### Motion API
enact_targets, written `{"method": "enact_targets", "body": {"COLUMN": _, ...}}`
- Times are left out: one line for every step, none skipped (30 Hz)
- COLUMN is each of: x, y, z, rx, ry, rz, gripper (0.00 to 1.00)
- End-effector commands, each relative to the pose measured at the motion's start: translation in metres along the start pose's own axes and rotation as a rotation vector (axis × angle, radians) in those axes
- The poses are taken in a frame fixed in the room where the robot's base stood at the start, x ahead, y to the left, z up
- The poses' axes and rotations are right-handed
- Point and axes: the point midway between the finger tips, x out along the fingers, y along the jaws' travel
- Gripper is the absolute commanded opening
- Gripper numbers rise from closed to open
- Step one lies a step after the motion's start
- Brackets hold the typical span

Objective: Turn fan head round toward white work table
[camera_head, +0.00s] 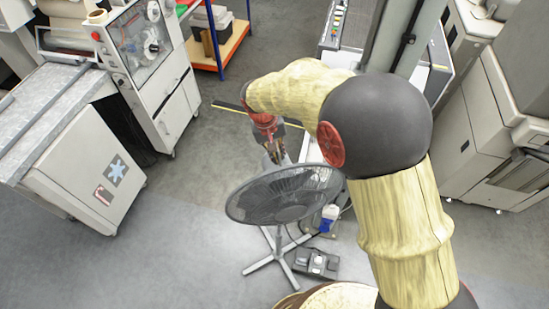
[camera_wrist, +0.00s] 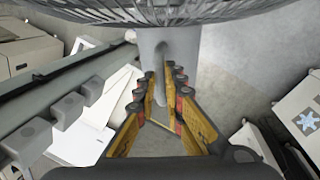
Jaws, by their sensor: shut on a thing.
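The fan head (camera_head: 285,193), a round dark wire cage, stands on a thin grey stand with splayed feet and is tilted to face mostly upward. My gripper (camera_head: 279,155) is at the back of the fan head, on its far side. In the wrist view, my gripper (camera_wrist: 163,85) has its fingers on either side of a grey part (camera_wrist: 162,55) behind the cage (camera_wrist: 170,12), and is shut on it. A white surface (camera_head: 311,151), perhaps the white work table, shows just right of my gripper; most of it is hidden behind my arm.
A grey-topped white cabinet (camera_head: 85,150) and a glass-fronted machine (camera_head: 145,50) stand at left. A grey post (camera_head: 405,40) stands behind my arm. A small box with a blue part (camera_head: 329,218) and a floor pedal (camera_head: 316,263) lie near the stand. Floor left of the fan is clear.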

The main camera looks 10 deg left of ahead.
Motion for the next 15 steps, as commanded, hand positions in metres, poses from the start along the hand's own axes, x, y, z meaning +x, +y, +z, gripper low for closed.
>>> {"method": "enact_targets", "body": {"x": 0.002, "y": 0.002, "z": -0.002, "rx": 0.045, "ry": -0.006, "rz": -0.001, "gripper": 0.00}}
{"method": "enact_targets", "body": {"x": 0.002, "y": 0.003, "z": -0.002, "rx": 0.071, "ry": -0.012, "rz": -0.001, "gripper": 0.00}}
{"method": "enact_targets", "body": {"x": 0.002, "y": 0.004, "z": -0.002, "rx": 0.107, "ry": -0.019, "rz": -0.002, "gripper": 0.00}}
{"method": "enact_targets", "body": {"x": 0.002, "y": 0.005, "z": -0.002, "rx": 0.134, "ry": -0.024, "rz": -0.001, "gripper": 0.00}}
{"method": "enact_targets", "body": {"x": 0.003, "y": 0.006, "z": -0.001, "rx": 0.159, "ry": -0.030, "rz": -0.001, "gripper": 0.00}}
{"method": "enact_targets", "body": {"x": 0.003, "y": 0.008, "z": -0.001, "rx": 0.192, "ry": -0.037, "rz": -0.001, "gripper": 0.00}}
{"method": "enact_targets", "body": {"x": 0.003, "y": 0.009, "z": -0.001, "rx": 0.217, "ry": -0.041, "rz": -0.001, "gripper": 0.00}}
{"method": "enact_targets", "body": {"x": 0.003, "y": 0.010, "z": -0.001, "rx": 0.241, "ry": -0.046, "rz": -0.001, "gripper": 0.00}}
{"method": "enact_targets", "body": {"x": 0.003, "y": 0.011, "z": -0.001, "rx": 0.270, "ry": -0.052, "rz": -0.001, "gripper": 0.00}}
{"method": "enact_targets", "body": {"x": 0.003, "y": 0.012, "z": -0.001, "rx": 0.292, "ry": -0.056, "rz": -0.001, "gripper": 0.00}}
{"method": "enact_targets", "body": {"x": 0.003, "y": 0.013, "z": -0.001, "rx": 0.312, "ry": -0.060, "rz": -0.001, "gripper": 0.00}}
{"method": "enact_targets", "body": {"x": 0.003, "y": 0.013, "z": 0.000, "rx": 0.337, "ry": -0.065, "rz": -0.002, "gripper": 0.00}}
{"method": "enact_targets", "body": {"x": 0.003, "y": 0.014, "z": 0.000, "rx": 0.356, "ry": -0.069, "rz": -0.001, "gripper": 0.00}}
{"method": "enact_targets", "body": {"x": 0.004, "y": 0.015, "z": 0.000, "rx": 0.372, "ry": -0.073, "rz": -0.001, "gripper": 0.00}}
{"method": "enact_targets", "body": {"x": 0.004, "y": 0.016, "z": 0.001, "rx": 0.393, "ry": -0.077, "rz": -0.001, "gripper": 0.00}}
